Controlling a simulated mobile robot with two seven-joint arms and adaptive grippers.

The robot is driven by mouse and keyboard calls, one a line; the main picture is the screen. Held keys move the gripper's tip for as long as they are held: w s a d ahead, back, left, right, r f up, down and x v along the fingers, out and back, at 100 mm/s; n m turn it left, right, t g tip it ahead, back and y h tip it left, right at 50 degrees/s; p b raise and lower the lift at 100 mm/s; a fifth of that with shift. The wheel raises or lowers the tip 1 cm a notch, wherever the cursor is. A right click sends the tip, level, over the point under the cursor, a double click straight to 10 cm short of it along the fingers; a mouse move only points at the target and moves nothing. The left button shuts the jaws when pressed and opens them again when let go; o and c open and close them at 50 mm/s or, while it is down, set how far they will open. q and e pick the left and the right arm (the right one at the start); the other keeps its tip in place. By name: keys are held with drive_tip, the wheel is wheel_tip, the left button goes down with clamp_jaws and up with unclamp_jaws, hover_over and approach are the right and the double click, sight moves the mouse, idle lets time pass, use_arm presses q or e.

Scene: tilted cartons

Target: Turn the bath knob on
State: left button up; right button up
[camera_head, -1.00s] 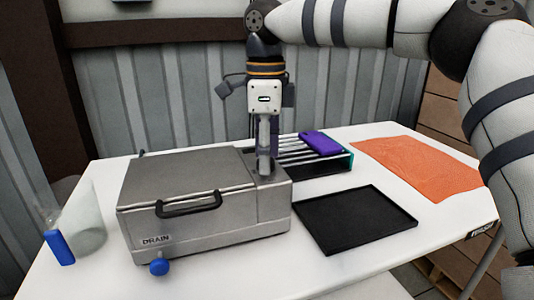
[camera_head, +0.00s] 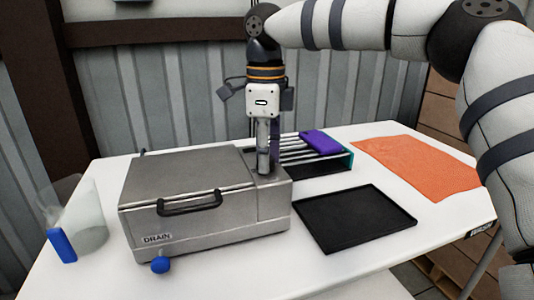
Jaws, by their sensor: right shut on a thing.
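The bath (camera_head: 210,225) is a grey metal box with a closed lid, a dark handle (camera_head: 190,203) and a "DRAIN" label on its front. A blue drain knob (camera_head: 160,265) sticks out at its lower front. My right gripper (camera_head: 264,168) points down over the right rear part of the bath's top. It is shut at the panel there. The bath knob itself is hidden by the fingers, so I cannot make out its shape or setting. My left gripper is not in view.
A black tray (camera_head: 355,222) lies right of the bath. Behind it, a rack (camera_head: 300,150) carries a purple item (camera_head: 321,142). An orange mat (camera_head: 420,163) lies at the right. A clear vessel with a blue part (camera_head: 62,246) stands left. The white table (camera_head: 330,270) is bare in front.

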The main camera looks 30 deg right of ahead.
drive_tip(key=m, duration=1.1)
drive_tip(key=shift+m, duration=2.1)
drive_tip(key=o, duration=1.2)
